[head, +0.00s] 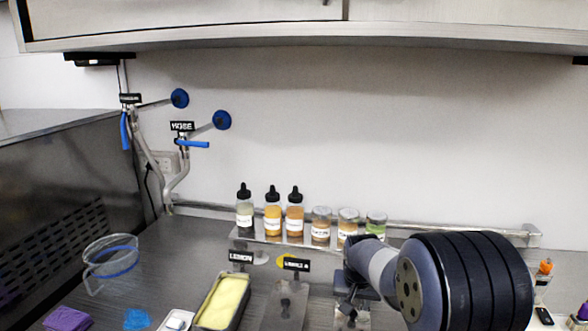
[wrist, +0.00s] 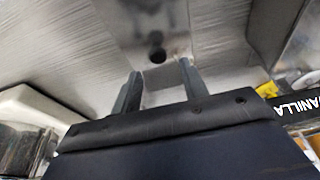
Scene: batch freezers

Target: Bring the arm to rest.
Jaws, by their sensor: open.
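My arm reaches over the right side of the steel counter in the head view, with its large dark joint in front. My gripper (wrist: 160,82) shows in the wrist view with two grey fingers apart and nothing between them. In the head view the gripper end (head: 352,305) is small and partly hidden by the arm. Beyond the fingers in the wrist view is a bare metal surface with a dark round hole (wrist: 157,54).
A pan of yellow lemon ice (head: 222,302) stands left of a metal lid (head: 287,305). Bottles (head: 272,213) and jars (head: 348,222) line a shelf behind. A clear jug (head: 110,262), purple cloth (head: 68,319) and blue item (head: 137,319) lie left. A cabinet (head: 190,30) hangs above.

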